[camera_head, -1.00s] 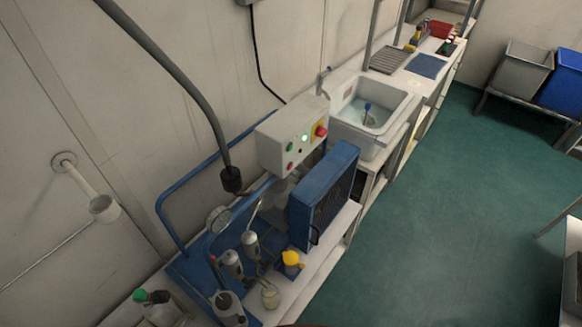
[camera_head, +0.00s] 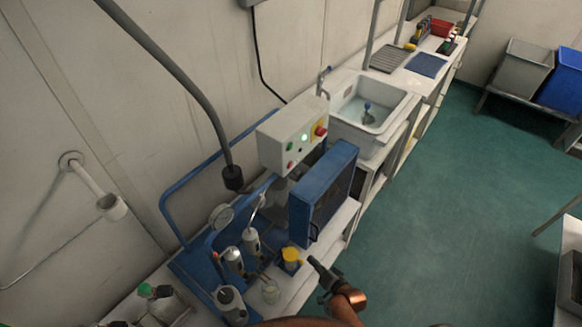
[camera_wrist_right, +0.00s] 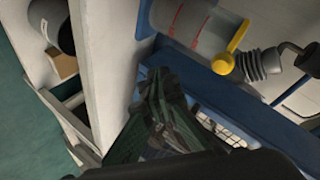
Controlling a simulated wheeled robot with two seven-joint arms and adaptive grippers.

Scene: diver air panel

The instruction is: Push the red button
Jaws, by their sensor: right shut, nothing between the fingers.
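A light grey control box (camera_head: 284,138) stands above the blue-framed panel in the head view. On its front are a red mushroom button on a yellow plate (camera_head: 320,130), a small red button (camera_head: 290,164) lower left, a green button (camera_head: 290,146) and a lit green lamp (camera_head: 304,137). My right gripper (camera_head: 312,263) is shut and empty, below and apart from the box, near a yellow-topped part (camera_head: 291,256). Its dark fingers (camera_wrist_right: 160,90) also show in the right wrist view, where no button shows. My left gripper is not in view.
A blue finned unit (camera_head: 322,193) stands between my right gripper and the box. A hanging grey pipe (camera_head: 185,85) ends left of the box. A gauge (camera_head: 221,216) and cylinders (camera_head: 252,241) crowd the bench. A sink (camera_head: 370,105) stands behind; the green floor (camera_head: 450,200) is open.

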